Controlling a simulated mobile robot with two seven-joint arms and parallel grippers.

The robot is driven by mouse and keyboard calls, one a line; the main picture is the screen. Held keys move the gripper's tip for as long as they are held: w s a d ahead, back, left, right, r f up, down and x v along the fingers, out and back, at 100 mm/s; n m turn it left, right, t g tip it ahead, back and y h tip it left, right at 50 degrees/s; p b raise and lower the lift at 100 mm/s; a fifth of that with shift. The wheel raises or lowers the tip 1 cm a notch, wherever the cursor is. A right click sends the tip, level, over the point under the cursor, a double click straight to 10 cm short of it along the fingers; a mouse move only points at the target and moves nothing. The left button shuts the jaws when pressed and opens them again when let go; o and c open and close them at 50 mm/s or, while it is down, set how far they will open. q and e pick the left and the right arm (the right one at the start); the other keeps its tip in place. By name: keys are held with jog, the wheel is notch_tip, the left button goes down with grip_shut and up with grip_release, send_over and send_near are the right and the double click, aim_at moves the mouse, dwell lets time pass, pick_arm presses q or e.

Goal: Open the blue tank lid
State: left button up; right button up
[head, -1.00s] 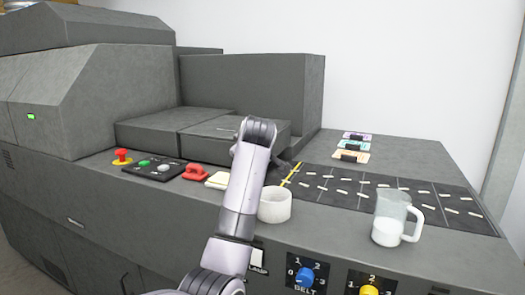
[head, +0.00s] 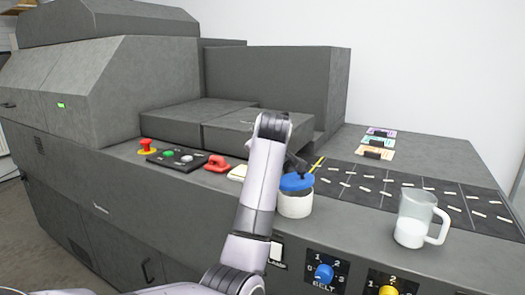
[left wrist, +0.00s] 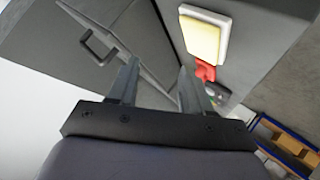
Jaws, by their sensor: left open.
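A white round container (head: 295,205) stands on the machine's front ledge, with a blue round piece (head: 297,183) on its top. I cannot tell whether this blue piece is the tank lid. My left arm rises in front of the ledge, just left of the container and partly over its edge. The left gripper's fingers are mostly hidden behind the arm in the head view. In the left wrist view my left gripper (left wrist: 157,72) is open, with nothing between its fingers. My right gripper is not in view.
A red handle (head: 217,163), a button panel (head: 178,158) and a red emergency knob (head: 147,146) line the ledge. A clear jug (head: 414,220) stands at right. A blue belt dial (head: 324,272) is on the front. Grey covers (head: 255,132) lie behind.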

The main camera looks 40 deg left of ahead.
pick_arm(q)
jog(key=v, duration=0.5)
jog(key=shift+s+d+r+b, duration=0.1)
jog(key=shift+s+d+b, duration=0.15)
jog(key=shift+b, duration=0.1)
